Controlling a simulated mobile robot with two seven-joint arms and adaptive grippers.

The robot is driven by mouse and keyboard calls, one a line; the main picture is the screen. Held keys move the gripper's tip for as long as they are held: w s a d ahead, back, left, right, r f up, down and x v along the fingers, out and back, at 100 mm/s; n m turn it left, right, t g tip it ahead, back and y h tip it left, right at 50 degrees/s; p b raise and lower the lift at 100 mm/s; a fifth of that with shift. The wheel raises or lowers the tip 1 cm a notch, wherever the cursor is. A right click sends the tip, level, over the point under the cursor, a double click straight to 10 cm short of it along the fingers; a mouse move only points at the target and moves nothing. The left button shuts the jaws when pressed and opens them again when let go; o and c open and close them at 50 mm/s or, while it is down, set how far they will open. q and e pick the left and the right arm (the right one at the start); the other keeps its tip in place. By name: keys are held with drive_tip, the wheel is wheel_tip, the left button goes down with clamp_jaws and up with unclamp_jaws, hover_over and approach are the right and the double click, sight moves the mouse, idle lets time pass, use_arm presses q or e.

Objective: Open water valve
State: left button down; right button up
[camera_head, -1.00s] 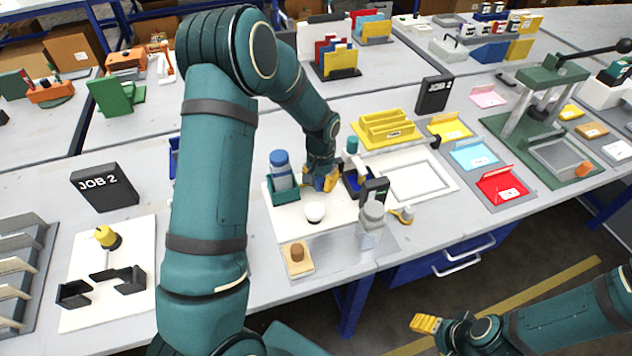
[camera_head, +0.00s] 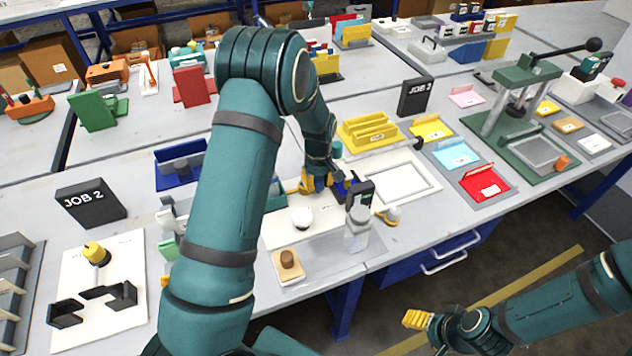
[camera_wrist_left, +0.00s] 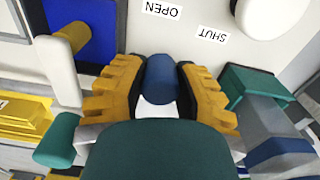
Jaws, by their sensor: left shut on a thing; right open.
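My left gripper (camera_head: 317,184) reaches down over a white board (camera_head: 285,236). In the left wrist view its yellow fingers (camera_wrist_left: 160,85) are shut on a dark blue handle (camera_wrist_left: 161,75), which appears to be the water valve's. The handle stands over a white surface with an OPEN label (camera_wrist_left: 161,9) and a SHUT label (camera_wrist_left: 213,33). In the picture the handle is below the OPEN label. The valve's base is mostly hidden by the gripper. My right gripper (camera_head: 416,319) is open and empty, low at the right, beyond the table's front edge.
A white rounded object (camera_head: 302,218) and a grey-white bottle (camera_head: 357,228) stand close by. A wooden block with a brown knob (camera_head: 287,260) is at the front. A green holder (camera_wrist_left: 258,82) is beside the handle. Yellow racks (camera_head: 369,131) stand behind.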

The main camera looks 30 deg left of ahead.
use_arm(q)
drive_tip(key=shift+w+n, duration=0.3)
drive_tip(key=shift+n, duration=0.4)
drive_tip(key=c, duration=0.6)
unclamp_jaws()
drive_tip(key=shift+w, duration=0.1)
drive_tip(key=shift+c, duration=0.2)
drive_tip(key=shift+r, duration=0.1)
wheel_tip(320, 180, up, 12)
